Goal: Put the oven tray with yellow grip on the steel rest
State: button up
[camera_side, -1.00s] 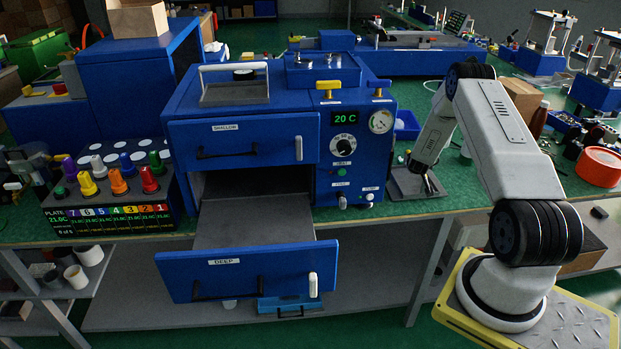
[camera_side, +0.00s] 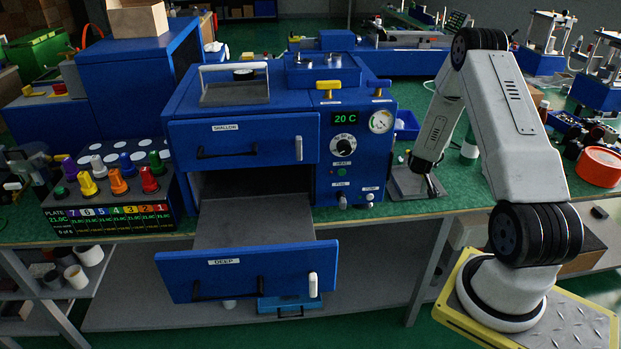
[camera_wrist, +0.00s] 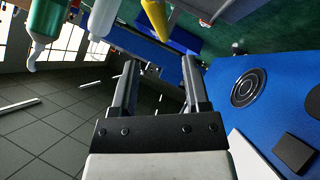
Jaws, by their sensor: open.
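I cannot make out an oven tray with a yellow grip. The blue oven's lower DEEP drawer (camera_side: 247,267) is pulled out, with a bare grey floor and a white grip on its front. The SHALLOW drawer (camera_side: 243,140) above also has a white grip and looks shut. A flat grey plate (camera_side: 405,183) lies on the bench right of the oven; I cannot tell if it is the steel rest. My gripper (camera_side: 432,189) is over this plate in the side view. In the wrist view my gripper (camera_wrist: 158,72) has its fingers apart and nothing between them.
A rack of coloured plugs (camera_side: 108,205) stands left of the oven. A red round container (camera_side: 599,166) is at the right. The green bench (camera_side: 455,202) is clear just right of the plate.

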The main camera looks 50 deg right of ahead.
jog(key=shift+v, duration=1.6)
